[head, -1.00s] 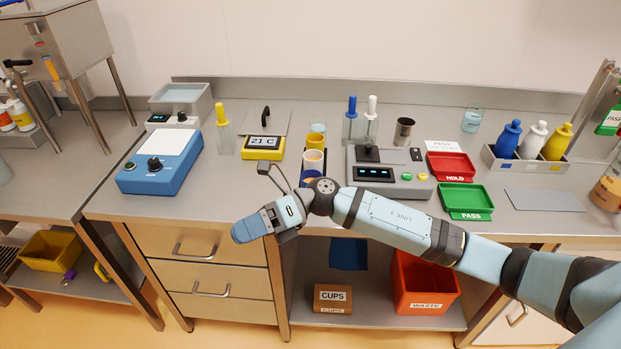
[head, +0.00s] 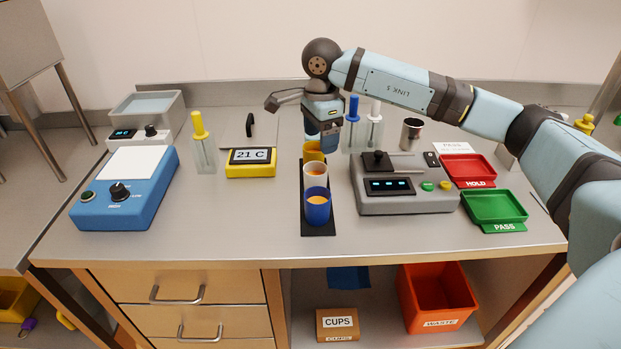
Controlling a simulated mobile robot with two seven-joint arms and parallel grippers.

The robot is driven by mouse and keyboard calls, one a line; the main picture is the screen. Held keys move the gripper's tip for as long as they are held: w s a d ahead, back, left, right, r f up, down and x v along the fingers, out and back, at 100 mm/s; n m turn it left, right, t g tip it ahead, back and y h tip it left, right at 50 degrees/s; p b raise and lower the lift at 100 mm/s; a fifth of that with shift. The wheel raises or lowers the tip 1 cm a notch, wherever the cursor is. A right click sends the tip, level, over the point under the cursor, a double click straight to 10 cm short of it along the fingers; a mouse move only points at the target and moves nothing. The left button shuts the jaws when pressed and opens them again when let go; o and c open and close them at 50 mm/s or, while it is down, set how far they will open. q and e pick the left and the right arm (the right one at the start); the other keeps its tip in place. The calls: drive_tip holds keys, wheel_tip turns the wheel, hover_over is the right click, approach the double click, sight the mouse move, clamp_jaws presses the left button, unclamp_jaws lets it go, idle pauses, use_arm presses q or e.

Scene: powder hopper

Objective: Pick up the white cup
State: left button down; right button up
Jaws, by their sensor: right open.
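The white cup (head: 315,176) stands upright in the middle of a row on a narrow black tray (head: 319,229), with orange contents at its top. A yellow cup (head: 314,154) stands behind it and a blue cup (head: 317,207) in front. My right gripper (head: 322,139) points down behind the white cup, at the yellow cup's far side in the picture. It is open and holds nothing. It is apart from the white cup; whether it touches the yellow cup I cannot tell. My left gripper is out of view.
A grey scale-like device (head: 403,190) stands right of the tray, with red (head: 469,170) and green (head: 494,207) trays beyond. A yellow 21 C display (head: 251,163) and a blue device (head: 128,192) stand left. Bare counter lies left of the cups.

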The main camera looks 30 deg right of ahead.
sight(314, 177)
wheel_tip(314, 177, down, 6)
drive_tip(key=shift+f, duration=0.2)
drive_tip(key=f, duration=0.2)
drive_tip(key=a+f, duration=0.1)
drive_tip(key=f, duration=0.1)
drive_tip(key=shift+w+a+f, duration=0.15)
drive_tip(key=shift+a+f, duration=0.05)
drive_tip(key=shift+f, duration=0.45)
drive_tip(key=c, duration=0.7)
drive_tip(key=shift+c, duration=0.2)
drive_tip(key=shift+r, duration=0.2)
